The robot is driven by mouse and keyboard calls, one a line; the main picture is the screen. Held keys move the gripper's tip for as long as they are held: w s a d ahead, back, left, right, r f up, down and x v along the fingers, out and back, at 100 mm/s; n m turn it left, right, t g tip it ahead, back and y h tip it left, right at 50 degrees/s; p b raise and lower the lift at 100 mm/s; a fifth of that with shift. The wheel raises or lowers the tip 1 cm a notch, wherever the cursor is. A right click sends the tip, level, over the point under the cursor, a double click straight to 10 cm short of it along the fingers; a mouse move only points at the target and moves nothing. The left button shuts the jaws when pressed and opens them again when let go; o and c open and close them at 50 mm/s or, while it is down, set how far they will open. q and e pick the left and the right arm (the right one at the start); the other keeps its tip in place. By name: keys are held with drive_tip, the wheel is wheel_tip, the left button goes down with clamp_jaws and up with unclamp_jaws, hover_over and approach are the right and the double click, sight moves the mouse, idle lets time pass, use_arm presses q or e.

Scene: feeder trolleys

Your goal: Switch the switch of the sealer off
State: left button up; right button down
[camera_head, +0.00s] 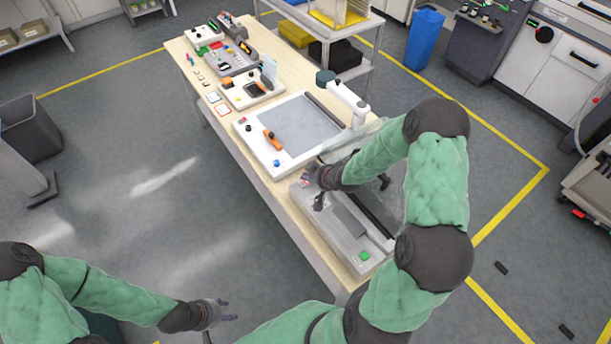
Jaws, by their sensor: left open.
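The sealer (341,228) appears to be the grey box-shaped machine at the near end of the wooden table. It has a green button (364,256) at its near corner and a clear raised cover beside it. A small red part (306,182) shows at its far left corner, close to my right gripper; I cannot tell whether it is the switch. My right gripper (314,189) is over that end of the sealer, and its forearm hides part of the machine. Its finger opening and any contact are unclear. My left gripper (229,311) is open and empty, low and left of the table.
A white-framed panel device (291,128) with an orange handle lies just beyond the sealer. Several smaller devices stand further along the table (181,52). A shelf trolley (371,22) stands behind it. The floor left of the table is clear up to a dark bin (30,128).

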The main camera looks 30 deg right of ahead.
drive_tip(key=v, duration=0.3)
drive_tip(key=a+v, duration=0.1)
drive_tip(key=v, duration=0.1)
drive_tip(key=shift+s+d, duration=0.1)
idle(0.4)
drive_tip(key=s+a+f+m+g+y+b, duration=0.1)
drive_tip(key=s+a+f+g+y+b, duration=0.3)
drive_tip(key=a+f, duration=1)
drive_tip(key=s+a+f+g+h+b, duration=0.1)
drive_tip(key=s+a+f+g+b, duration=0.1)
drive_tip(key=s+a+f+b, duration=0.2)
drive_tip(key=s+a+f+m+g+b, duration=0.1)
drive_tip(key=s+a+f+b, duration=0.3)
drive_tip(key=s+f, duration=0.6)
drive_tip(key=shift+s+a+f+m+g+h+b, duration=0.35)
drive_tip(key=shift+f+g+b, duration=0.3)
drive_tip(key=shift+f, duration=0.3)
drive_tip(key=shift+w, duration=0.1)
